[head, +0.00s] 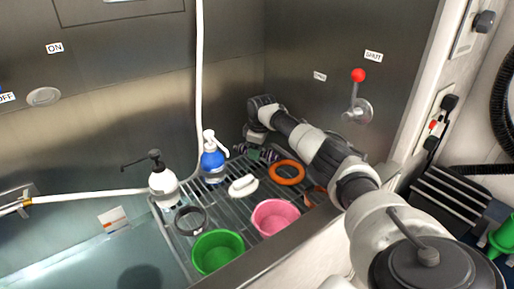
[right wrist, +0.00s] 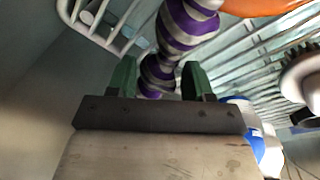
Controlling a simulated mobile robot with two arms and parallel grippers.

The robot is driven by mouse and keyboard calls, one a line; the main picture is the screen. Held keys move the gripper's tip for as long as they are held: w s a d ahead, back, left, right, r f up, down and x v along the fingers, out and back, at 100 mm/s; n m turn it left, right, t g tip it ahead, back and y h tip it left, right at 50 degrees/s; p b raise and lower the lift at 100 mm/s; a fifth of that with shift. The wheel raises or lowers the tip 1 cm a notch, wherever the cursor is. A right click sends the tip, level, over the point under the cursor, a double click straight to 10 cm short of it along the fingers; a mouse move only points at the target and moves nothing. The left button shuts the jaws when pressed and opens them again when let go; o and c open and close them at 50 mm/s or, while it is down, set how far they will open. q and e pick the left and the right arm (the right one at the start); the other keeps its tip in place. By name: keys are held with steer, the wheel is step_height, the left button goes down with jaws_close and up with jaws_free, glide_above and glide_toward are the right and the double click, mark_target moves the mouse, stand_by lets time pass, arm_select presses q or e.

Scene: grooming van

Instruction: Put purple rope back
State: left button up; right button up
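The purple rope (right wrist: 183,30) is a twisted purple and grey toy. It lies on the rack's slats and runs between the two green fingertips of my right gripper (right wrist: 159,75) in the right wrist view. Gaps show on both sides of the rope, so the gripper is open around it. In the head view my right gripper (head: 258,153) is low at the back right corner of the rack. Only a small dark purple bit of the rope shows there, mostly hidden by the gripper. My left gripper is not in view.
The wire rack (head: 222,203) also holds an orange ring (head: 287,173), a white brush (head: 243,186), a blue bottle (head: 212,160), a white pump bottle (head: 163,184), a dark ring (head: 191,220), a pink bowl (head: 275,217) and a green bowl (head: 218,252). Steel walls stand close behind.

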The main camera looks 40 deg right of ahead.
steer(key=shift+o, duration=1.3)
step_height(320, 180, up, 13)
steer(key=s, duration=0.1)
steer(key=shift+s+f+p, duration=0.2)
steer(key=shift+s+p, duration=0.15)
steer(key=shift+p, duration=0.05)
